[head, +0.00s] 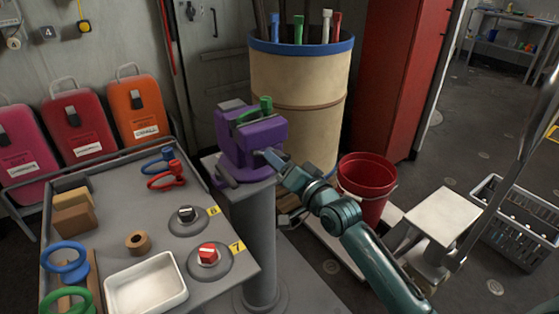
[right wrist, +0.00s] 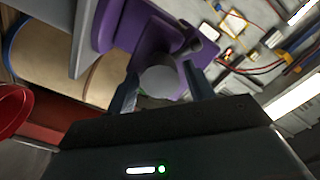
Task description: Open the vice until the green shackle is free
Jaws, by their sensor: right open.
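The purple vice (head: 240,150) stands on a grey pedestal (head: 255,235). The green shackle (head: 259,107) is at the top of the vice, by its jaws; whether it is pinched cannot be made out. My right gripper (head: 270,157) is at the right side of the vice. In the right wrist view its open fingers stand on either side of a round grey end (right wrist: 160,80) in front of the purple vice body (right wrist: 150,40). Whether the fingers touch it is unclear. A dark bar (head: 226,174) shows low at the vice's left. My left gripper is out of view.
A tan drum (head: 300,85) with coloured rods stands behind the vice, and a red bucket (head: 366,185) to its right. A grey bench (head: 115,235) at left holds red and blue shackles, two knobs and a white tray (head: 146,287). A grey crate (head: 515,220) is at right.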

